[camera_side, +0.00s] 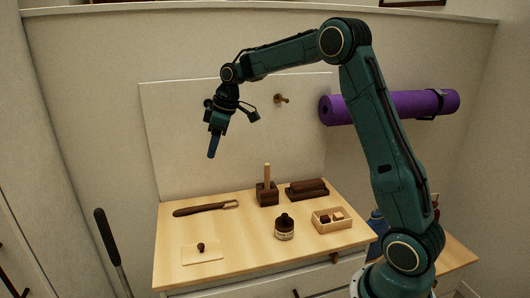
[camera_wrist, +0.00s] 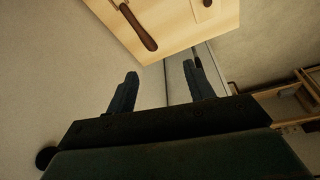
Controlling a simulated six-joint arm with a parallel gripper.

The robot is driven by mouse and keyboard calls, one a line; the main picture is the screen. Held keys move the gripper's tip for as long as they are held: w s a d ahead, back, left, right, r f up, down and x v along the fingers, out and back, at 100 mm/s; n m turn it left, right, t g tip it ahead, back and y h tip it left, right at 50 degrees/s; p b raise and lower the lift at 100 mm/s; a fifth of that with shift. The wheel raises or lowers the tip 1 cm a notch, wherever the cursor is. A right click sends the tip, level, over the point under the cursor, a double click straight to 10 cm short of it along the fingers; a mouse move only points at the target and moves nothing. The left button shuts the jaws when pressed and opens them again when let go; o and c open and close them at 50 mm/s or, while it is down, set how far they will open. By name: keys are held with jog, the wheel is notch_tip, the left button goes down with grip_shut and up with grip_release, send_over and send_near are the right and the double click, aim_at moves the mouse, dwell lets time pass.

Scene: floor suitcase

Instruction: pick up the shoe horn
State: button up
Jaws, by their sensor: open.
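The shoe horn (camera_side: 205,208) is a long dark brown piece with a loop at its right end. It lies flat near the back left of the wooden tabletop. In the wrist view, its dark handle (camera_wrist: 139,28) shows at the top and part of it is cut off by the frame edge. My gripper (camera_side: 212,153) hangs high above the tabletop, pointing down, well clear of the shoe horn. In the wrist view my gripper (camera_wrist: 160,77) has its two fingers apart with nothing between them.
On the tabletop (camera_side: 180,275) are a dark block with an upright stick (camera_side: 267,192), a dark brush-like block (camera_side: 307,190), a dark jar (camera_side: 284,229), a divided wooden box (camera_side: 332,220) and a pale plate with a knob (camera_side: 201,252). A purple roll (camera_side: 400,105) is at the right.

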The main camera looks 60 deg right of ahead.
jog(key=w+d+f+n, duration=0.1)
jog(key=w+d+f, duration=0.2)
jog(key=f, duration=0.3)
jog(key=w+d+f+n+y, duration=0.1)
jog(key=w+d+f+n, duration=0.1)
jog(key=f, duration=0.4)
jog(key=shift+w+d+f+g, duration=0.4)
jog(key=shift+w+d, duration=0.2)
jog(key=shift+d, duration=0.4)
jog(key=shift+f, duration=0.1)
send_over(207, 206)
jog(key=s+d, duration=0.1)
jog(key=shift+s+d+f, duration=0.1)
jog(key=shift+f, duration=1.9)
jog(key=shift+d+f, duration=0.1)
jog(key=shift+f, duration=1.85)
jog(key=shift+x, duration=2.6)
jog(key=shift+f, duration=0.1)
jog(key=shift+c, duration=0.4)
